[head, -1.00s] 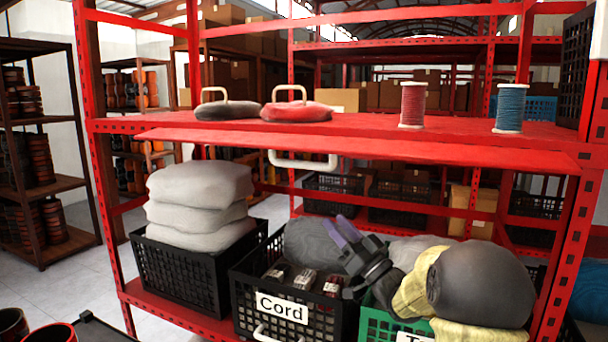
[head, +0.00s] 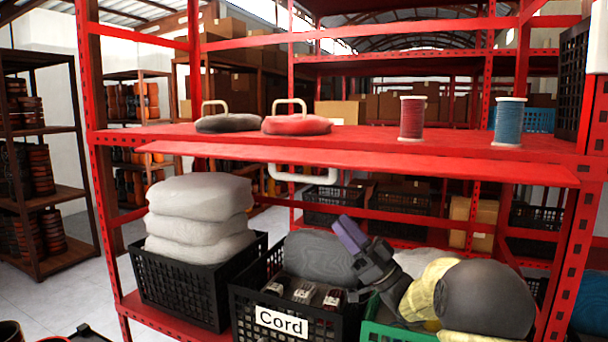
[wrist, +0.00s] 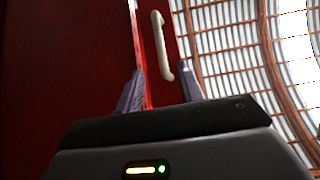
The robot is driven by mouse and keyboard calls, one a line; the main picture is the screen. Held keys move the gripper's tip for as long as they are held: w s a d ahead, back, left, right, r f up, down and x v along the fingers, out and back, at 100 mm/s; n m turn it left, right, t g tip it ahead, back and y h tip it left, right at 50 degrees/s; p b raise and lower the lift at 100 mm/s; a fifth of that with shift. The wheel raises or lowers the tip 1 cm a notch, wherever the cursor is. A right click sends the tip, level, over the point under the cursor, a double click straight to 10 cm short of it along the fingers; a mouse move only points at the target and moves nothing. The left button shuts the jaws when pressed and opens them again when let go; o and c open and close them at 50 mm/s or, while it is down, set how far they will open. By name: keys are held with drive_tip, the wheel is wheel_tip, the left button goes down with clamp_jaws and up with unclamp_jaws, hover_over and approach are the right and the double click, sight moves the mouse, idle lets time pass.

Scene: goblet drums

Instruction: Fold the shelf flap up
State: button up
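The red shelf flap (head: 350,163) runs along the front of the red shelf board (head: 350,140) and slopes a little below it. Its white handle (head: 303,177) hangs under the flap. My gripper (head: 349,232) is below the flap, to the right of the handle, with its purple fingers pointing up and left. In the wrist view, the gripper (wrist: 161,90) is open, its fingers apart and nothing gripped. I see no clear contact.
On the shelf board are a black weight bag (head: 228,123), a red one (head: 297,124), a red spool (head: 412,118) and a blue spool (head: 508,122). Below are a black crate of pale sacks (head: 200,210), the Cord crate (head: 283,320) and a green crate (head: 385,332) with rolls.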

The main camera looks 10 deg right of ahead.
sight(304, 179)
drive_tip(key=p+x, duration=0.6)
drive_tip(key=x, duration=0.8)
drive_tip(key=shift+r, duration=0.15)
clamp_jaws()
